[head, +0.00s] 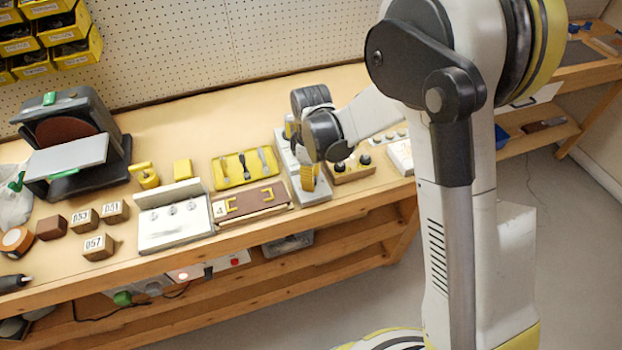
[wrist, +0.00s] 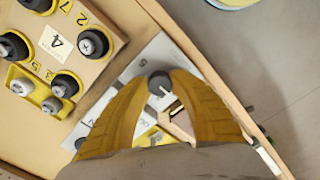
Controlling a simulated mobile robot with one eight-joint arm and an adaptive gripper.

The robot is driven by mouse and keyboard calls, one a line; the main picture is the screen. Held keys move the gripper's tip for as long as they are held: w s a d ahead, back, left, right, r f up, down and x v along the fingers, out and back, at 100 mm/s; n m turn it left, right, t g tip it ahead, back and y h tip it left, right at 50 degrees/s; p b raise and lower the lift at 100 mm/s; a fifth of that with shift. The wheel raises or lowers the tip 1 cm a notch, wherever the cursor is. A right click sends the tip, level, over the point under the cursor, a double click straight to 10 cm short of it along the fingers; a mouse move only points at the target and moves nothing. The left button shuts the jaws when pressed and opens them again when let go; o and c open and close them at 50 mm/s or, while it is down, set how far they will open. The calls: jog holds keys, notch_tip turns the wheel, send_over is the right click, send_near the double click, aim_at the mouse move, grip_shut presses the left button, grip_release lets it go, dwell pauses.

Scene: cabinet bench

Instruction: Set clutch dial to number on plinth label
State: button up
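My gripper (wrist: 161,77) has two yellow fingers pointing at a dark round dial (wrist: 160,84) with a pale pointer mark. The dial shows between the fingertips, on a light grey plate with printed numbers (wrist: 145,61). The gap is about as wide as the dial; I cannot tell whether the fingers touch it. The dial's lower surroundings are partly hidden by the fingers. In the head view my gripper (head: 309,178) is over the grey plate (head: 316,193), and the dial is hidden. A white label reading 4 (wrist: 57,41) is on the wooden block beside the plate.
The wooden block (head: 352,168) carries several dark and grey knobs on yellow bases. Further left are a white panel (head: 172,222) and numbered blocks. The bench's front edge is close.

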grip_shut()
jog(key=m, duration=0.6)
jog(key=shift+b, duration=0.35)
jog(key=m, duration=0.7)
jog(key=shift+m, duration=0.3)
jog(key=m, duration=0.6)
jog(key=shift+b, duration=0.4)
jog(key=m, duration=0.7)
jog(key=shift+d, duration=0.1)
